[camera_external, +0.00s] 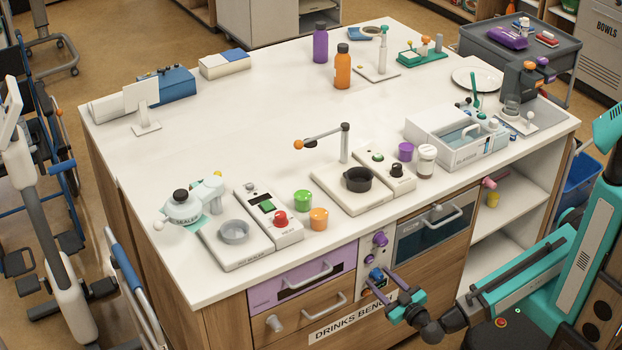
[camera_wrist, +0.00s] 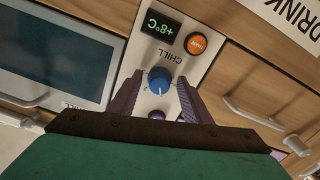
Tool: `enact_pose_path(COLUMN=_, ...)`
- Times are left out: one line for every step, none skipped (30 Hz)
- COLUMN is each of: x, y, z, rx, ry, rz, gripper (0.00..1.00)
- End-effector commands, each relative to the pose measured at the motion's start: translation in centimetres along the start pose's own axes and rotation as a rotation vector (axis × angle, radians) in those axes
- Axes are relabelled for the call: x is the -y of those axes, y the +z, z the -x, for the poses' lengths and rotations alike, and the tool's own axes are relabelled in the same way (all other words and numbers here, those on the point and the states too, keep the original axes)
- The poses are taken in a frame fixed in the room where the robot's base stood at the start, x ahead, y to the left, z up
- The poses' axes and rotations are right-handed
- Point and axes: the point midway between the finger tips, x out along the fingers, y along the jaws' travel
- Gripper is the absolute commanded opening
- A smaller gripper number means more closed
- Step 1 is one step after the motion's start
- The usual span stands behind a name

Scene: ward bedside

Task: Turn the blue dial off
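The blue dial (camera_wrist: 159,79) is on a light panel marked CHILL on the front of the bench. A green display above it in the wrist view reads +8°C, upside down. The dial also shows in the external view (camera_external: 376,274), just beyond my fingertips. My gripper (camera_wrist: 157,95) is open, with one purple finger on each side of the dial. I cannot tell whether the fingers touch it. In the external view my gripper (camera_external: 387,287) reaches the panel from the lower right.
An orange button (camera_wrist: 197,43) sits beside the display. A purple knob (camera_external: 380,239) is higher on the same panel. A dark-windowed door (camera_external: 436,226) with a bar handle is to the right, and drawers with handles (camera_external: 306,318) are to the left.

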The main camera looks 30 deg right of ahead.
Motion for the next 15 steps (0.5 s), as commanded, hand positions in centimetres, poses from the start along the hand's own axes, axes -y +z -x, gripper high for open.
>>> enact_pose_path(x=0.0, y=0.0, z=0.01, rx=0.0, ry=0.0, rz=0.0, gripper=0.38)
enact_pose_path(x=-0.01, y=0.0, z=0.01, rx=0.0, ry=0.0, rz=0.0, gripper=0.33)
enact_pose_path(x=-0.01, y=0.0, z=0.01, rx=0.0, ry=0.0, rz=0.0, gripper=0.26)
enact_pose_path(x=-0.01, y=0.0, z=0.01, rx=0.0, ry=0.0, rz=0.0, gripper=0.21)
enact_pose_path(x=-0.01, y=0.0, z=0.01, rx=0.0, ry=0.0, rz=0.0, gripper=0.16)
enact_pose_path(x=-0.01, y=0.0, z=0.01, rx=0.0, ry=0.0, rz=0.0, gripper=0.09)
enact_pose_path(x=-0.01, y=0.0, z=0.01, rx=0.0, ry=0.0, rz=0.0, gripper=0.04)
enact_pose_path(x=-0.01, y=0.0, z=0.01, rx=0.0, ry=0.0, rz=0.0, gripper=0.03)
enact_pose_path(x=-0.01, y=0.0, z=0.01, rx=0.0, ry=0.0, rz=0.0, gripper=0.03)
enact_pose_path(x=0.0, y=0.0, z=0.02, rx=0.0, ry=0.0, rz=0.001, gripper=0.03)
enact_pose_path(x=0.0, y=0.01, z=0.02, rx=0.0, ry=0.0, rz=0.001, gripper=0.03)
enact_pose_path(x=0.0, y=0.02, z=0.02, rx=0.0, ry=0.0, rz=0.003, gripper=0.03)
enact_pose_path(x=0.0, y=0.02, z=0.02, rx=0.0, ry=0.0, rz=0.005, gripper=0.03)
enact_pose_path(x=0.0, y=0.02, z=0.02, rx=0.0, ry=0.0, rz=0.008, gripper=0.03)
enact_pose_path(x=0.0, y=0.03, z=0.02, rx=0.0, ry=0.0, rz=0.013, gripper=0.03)
